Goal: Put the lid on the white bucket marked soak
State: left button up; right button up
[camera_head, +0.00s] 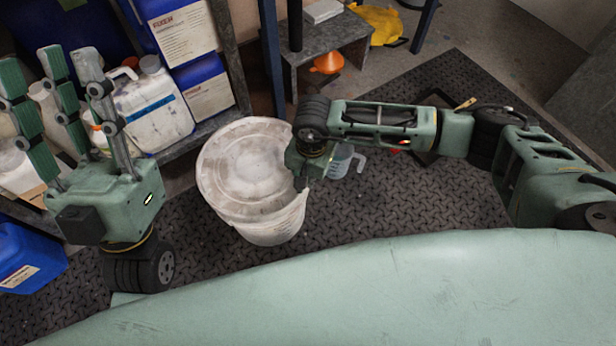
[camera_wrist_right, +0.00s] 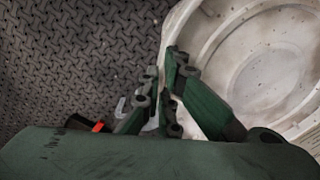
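The white bucket (camera_head: 272,232) stands on the dark mat, its side showing below and right of the round, stained white lid (camera_head: 247,165). The lid covers the bucket's top in this view; I cannot tell whether it is seated or held just above. No soak marking is readable. My right gripper (camera_head: 302,181) is at the lid's right edge. In the right wrist view its fingers (camera_wrist_right: 165,75) are close together at the rim of the lid (camera_wrist_right: 270,65) and appear shut on it. My left gripper (camera_head: 62,100) is raised at the left, fingers spread, empty.
A shelf at the left holds a white jug (camera_head: 152,105) and blue containers (camera_head: 207,90). A clear measuring jug (camera_head: 343,160) stands on the mat (camera_head: 440,205) behind my right arm. An orange funnel (camera_head: 328,63) lies under a small grey table (camera_head: 322,38).

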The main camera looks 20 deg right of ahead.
jog(key=o, duration=0.5)
jog(key=shift+o, duration=0.4)
jog(key=shift+r, duration=0.1)
notch_tip(320, 180, up, 12)
jog(key=shift+s+d, duration=0.2)
jog(key=shift+d, duration=0.05)
